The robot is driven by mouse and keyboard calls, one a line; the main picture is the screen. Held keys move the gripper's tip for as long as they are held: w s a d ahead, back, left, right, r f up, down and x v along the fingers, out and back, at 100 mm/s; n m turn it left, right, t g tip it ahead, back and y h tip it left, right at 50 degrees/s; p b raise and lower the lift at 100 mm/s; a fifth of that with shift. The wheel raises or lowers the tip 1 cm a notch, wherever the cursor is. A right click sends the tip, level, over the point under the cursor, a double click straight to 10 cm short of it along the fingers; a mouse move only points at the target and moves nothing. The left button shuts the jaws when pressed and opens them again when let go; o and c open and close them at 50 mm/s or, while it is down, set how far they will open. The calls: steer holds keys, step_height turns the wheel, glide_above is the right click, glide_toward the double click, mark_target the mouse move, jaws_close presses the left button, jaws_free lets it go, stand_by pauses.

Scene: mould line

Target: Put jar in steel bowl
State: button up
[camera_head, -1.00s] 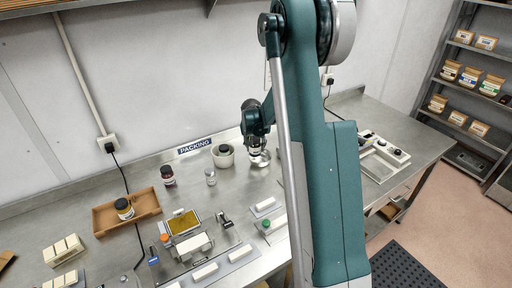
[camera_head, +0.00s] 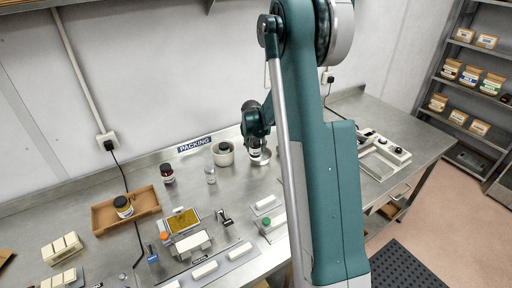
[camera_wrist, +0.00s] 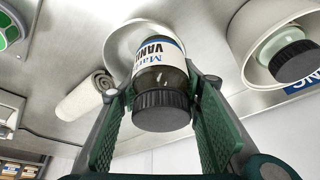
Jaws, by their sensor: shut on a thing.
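The jar (camera_wrist: 160,75) has a white and blue label reading in part "VAN" and a black lid. My gripper (camera_wrist: 165,100) is shut on it, with a green-padded finger on each side near the lid. In the head view the jar (camera_head: 256,154) shows just below my gripper (camera_head: 259,146). The steel bowl (camera_wrist: 118,45) lies beyond the jar's base in the wrist view, and the jar hides part of it. The bowl (camera_head: 266,162) also shows under the jar in the head view. I cannot tell whether the jar touches the bowl.
A white pot (camera_head: 222,160) holding a dark-lidded jar stands left of the bowl. A small clear jar (camera_head: 210,176) and a dark jar (camera_head: 167,173) stand farther left. A wooden tray (camera_head: 103,219) holds another jar. A white roll (camera_wrist: 85,97) lies near the bowl.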

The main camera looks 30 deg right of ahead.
mark_target(255, 142)
steer(key=o, duration=1)
steer(key=shift+r, duration=0.2)
steer(key=shift+r+p, duration=0.65)
steer(key=shift+p, duration=0.05)
steer(key=shift+v, duration=5.8)
